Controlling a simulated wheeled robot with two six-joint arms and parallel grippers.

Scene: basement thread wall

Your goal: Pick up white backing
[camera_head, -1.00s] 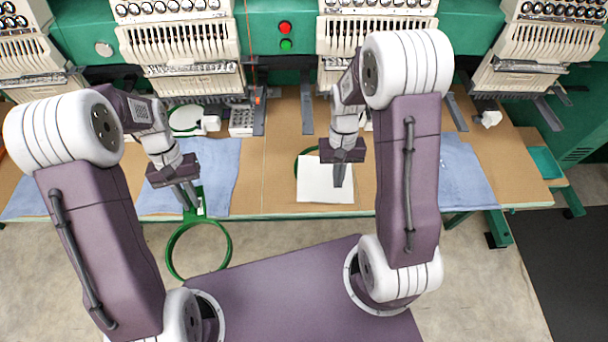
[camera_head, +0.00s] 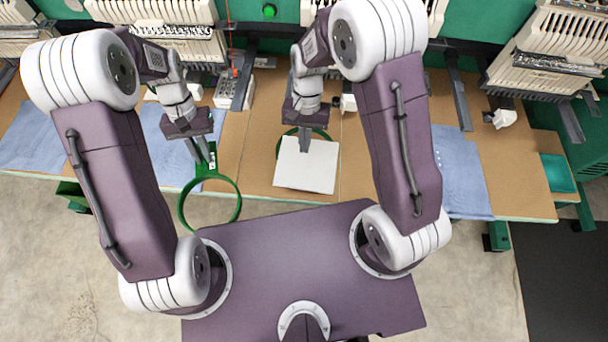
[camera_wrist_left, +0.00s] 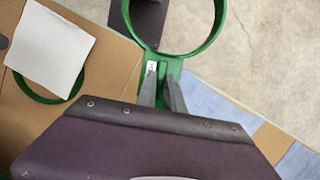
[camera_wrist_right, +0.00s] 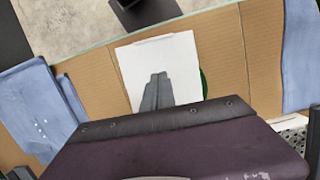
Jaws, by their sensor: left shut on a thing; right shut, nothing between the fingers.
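The white backing (camera_head: 310,174) is a flat, square white sheet near the front of the brown table. It also shows in the left wrist view (camera_wrist_left: 50,48) and the right wrist view (camera_wrist_right: 180,58). My right gripper (camera_head: 305,142) is shut and empty, its fingers over the sheet's back part; in the right wrist view its fingers (camera_wrist_right: 157,92) overlap the sheet. I cannot tell whether they touch it. My left gripper (camera_wrist_left: 163,90) is shut on the bracket of a green hoop (camera_head: 238,207), whose ring extends past the table's front edge.
A second green hoop (camera_wrist_left: 40,98) lies partly hidden under the backing. Blue cloths (camera_head: 455,165) lie at both sides of the table. Embroidery machine heads (camera_head: 548,50) stand along the back. A teal tray (camera_head: 558,172) is at right. Bare tabletop (camera_head: 385,178) lies right of the backing.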

